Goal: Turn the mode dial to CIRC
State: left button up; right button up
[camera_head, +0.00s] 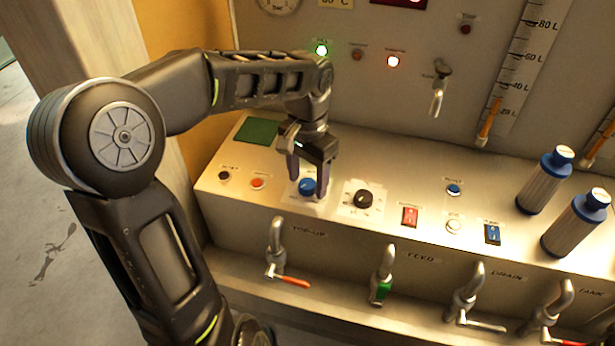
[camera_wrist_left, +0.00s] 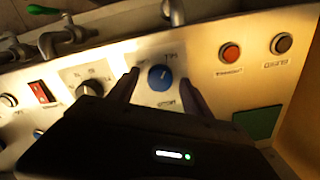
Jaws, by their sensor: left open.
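A round blue dial (camera_head: 307,186) sits on a white label plate on the sloping panel, and it also shows in the left wrist view (camera_wrist_left: 160,78). Small lettering surrounds it, too blurred to read surely, so I cannot tell which label it points to. A small pale mark shows on its top. My left gripper (camera_head: 307,183) is open, pointing down with one finger on each side of the blue dial. In the left wrist view the dial shows between the fingertips (camera_wrist_left: 158,88). I cannot tell whether they touch it. My right gripper is not in view.
A black dial (camera_head: 364,199) is just right of the blue one. An orange button (camera_head: 258,183) and a dark button (camera_head: 224,175) are to its left. A red rocker switch (camera_head: 410,215) and blue switch (camera_head: 492,233) lie farther right. Taps line the front; blue-capped cylinders (camera_head: 545,180) stand right.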

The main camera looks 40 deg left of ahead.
pick_arm(q)
jog(key=shift+f, duration=0.1)
jog(key=shift+c, duration=0.6)
grip_shut()
